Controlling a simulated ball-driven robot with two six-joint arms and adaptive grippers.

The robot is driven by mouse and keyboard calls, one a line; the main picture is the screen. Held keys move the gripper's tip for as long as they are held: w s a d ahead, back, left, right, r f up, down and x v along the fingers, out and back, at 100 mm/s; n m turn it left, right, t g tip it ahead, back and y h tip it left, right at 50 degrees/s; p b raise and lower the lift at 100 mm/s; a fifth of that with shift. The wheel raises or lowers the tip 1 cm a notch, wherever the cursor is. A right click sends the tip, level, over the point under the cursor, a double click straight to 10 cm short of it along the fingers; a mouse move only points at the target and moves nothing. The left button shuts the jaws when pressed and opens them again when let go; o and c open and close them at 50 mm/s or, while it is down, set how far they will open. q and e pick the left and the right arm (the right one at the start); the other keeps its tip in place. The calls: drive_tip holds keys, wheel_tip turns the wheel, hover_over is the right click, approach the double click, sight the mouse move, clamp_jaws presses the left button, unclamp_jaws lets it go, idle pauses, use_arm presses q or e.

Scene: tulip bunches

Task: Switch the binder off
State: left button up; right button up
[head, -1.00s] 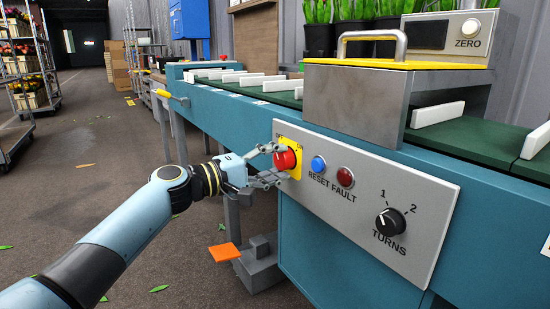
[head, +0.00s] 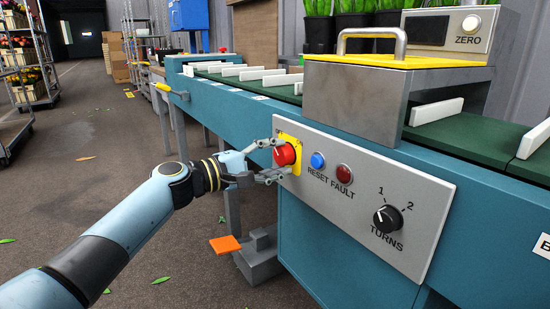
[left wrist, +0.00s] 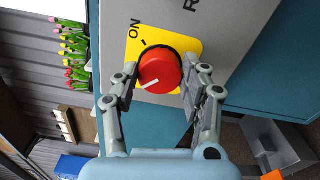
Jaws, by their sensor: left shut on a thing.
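The binder (head: 300,225) is a teal machine with a grey control panel (head: 345,212) on its front. A red rotary switch (head: 284,155) sits on a yellow plate (head: 294,143) at the panel's left end. My left gripper (head: 280,160) is shut on the red switch, one finger on either side. In the left wrist view the red switch (left wrist: 160,72) stands between the fingers, with a white mark on its lower left. The word ON shows on the yellow plate (left wrist: 190,45) at upper left; other lettering there is hidden. My right gripper is not in view.
Right of the switch are a blue RESET button (head: 318,161), a red FAULT button (head: 344,174) and a black TURNS knob (head: 388,218). An orange pedal (head: 225,244) stands on the floor below. A green conveyor (head: 470,137) with white dividers runs along the top.

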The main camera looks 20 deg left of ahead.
use_arm(q)
drive_tip(key=o, duration=1.2)
drive_tip(key=shift+a, duration=0.1)
drive_tip(key=v, duration=1.2)
